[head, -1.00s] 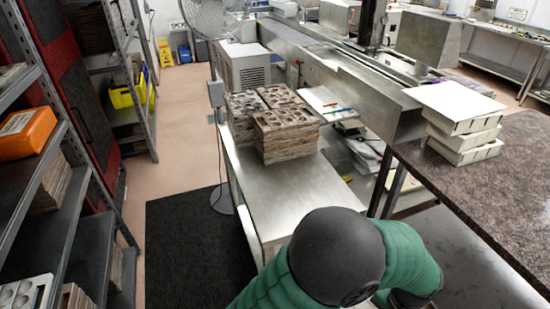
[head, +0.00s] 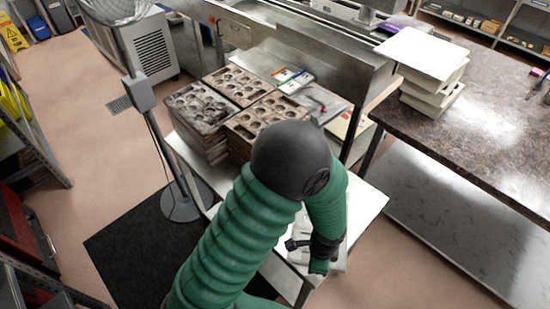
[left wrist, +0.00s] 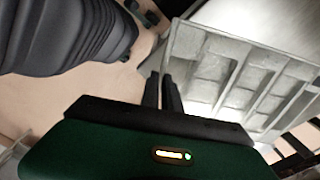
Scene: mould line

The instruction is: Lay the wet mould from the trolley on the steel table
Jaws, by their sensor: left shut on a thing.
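My left gripper (head: 310,258) is low at the near end of the steel table (head: 368,192), its arm crossing the lower middle of the head view. A pale grey mould (head: 338,262) shows partly behind it, mostly hidden by my arm. In the left wrist view the same mould (left wrist: 235,75) is a ribbed tray with several compartments, seen at a slant. The gripper's fingers (left wrist: 163,90) are close together at the mould's left edge, shut on it. A bright smooth surface (left wrist: 295,22) lies beyond the mould. I cannot tell whether the mould touches the table. My right gripper is not clearly seen.
Stacks of brown moulds (head: 238,84) fill the far part of the steel table, with papers (head: 320,102) beside them. A fan stand (head: 180,205) is close on the left. A stone-topped table (head: 480,125) with white boxes (head: 425,70) stands right.

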